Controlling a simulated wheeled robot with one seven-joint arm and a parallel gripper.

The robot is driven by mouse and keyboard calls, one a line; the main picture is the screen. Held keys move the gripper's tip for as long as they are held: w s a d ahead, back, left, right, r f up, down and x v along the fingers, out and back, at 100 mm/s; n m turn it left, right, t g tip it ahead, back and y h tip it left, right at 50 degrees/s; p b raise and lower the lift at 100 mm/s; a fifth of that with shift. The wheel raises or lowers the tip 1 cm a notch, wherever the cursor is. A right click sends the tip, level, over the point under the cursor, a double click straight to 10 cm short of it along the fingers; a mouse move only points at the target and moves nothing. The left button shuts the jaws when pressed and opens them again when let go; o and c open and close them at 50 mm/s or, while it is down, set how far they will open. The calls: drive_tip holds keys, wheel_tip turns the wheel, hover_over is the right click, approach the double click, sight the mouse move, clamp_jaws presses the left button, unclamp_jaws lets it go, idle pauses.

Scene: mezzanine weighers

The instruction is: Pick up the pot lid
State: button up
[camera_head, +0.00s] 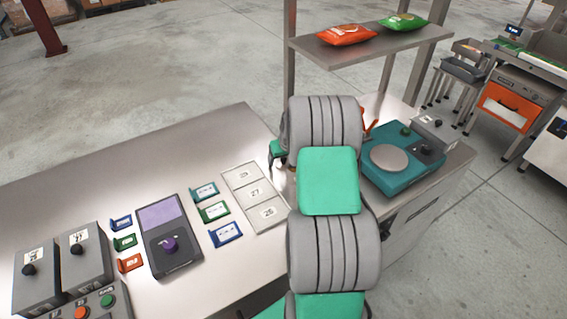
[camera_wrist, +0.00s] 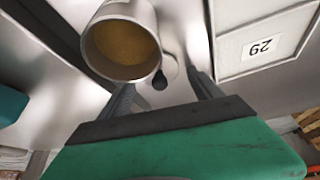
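In the wrist view a small pale metal lid (camera_wrist: 171,66) with a black knob (camera_wrist: 160,80) lies on the steel surface. It is partly hidden by an open metal pot (camera_wrist: 101,48) with brown contents. My gripper (camera_wrist: 160,82) is open, with its two dark fingers spread to either side of the knob. No contact between fingers and knob is visible, and I cannot tell the height gap. In the head view my arm hides the pot, the lid and the gripper.
A teal weigher (camera_head: 417,172) with a round pan stands right of my arm. Number plates (camera_head: 255,192), coloured tags and a purple-topped device (camera_head: 167,237) lie left. A shelf (camera_head: 371,48) with an orange packet (camera_head: 346,35) and a green packet (camera_head: 403,22) stands behind. The worktop's back left is clear.

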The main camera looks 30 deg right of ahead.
drive_tip(key=c, duration=1.2)
drive_tip(key=shift+c, duration=0.3)
drive_tip(key=shift+r, duration=0.15)
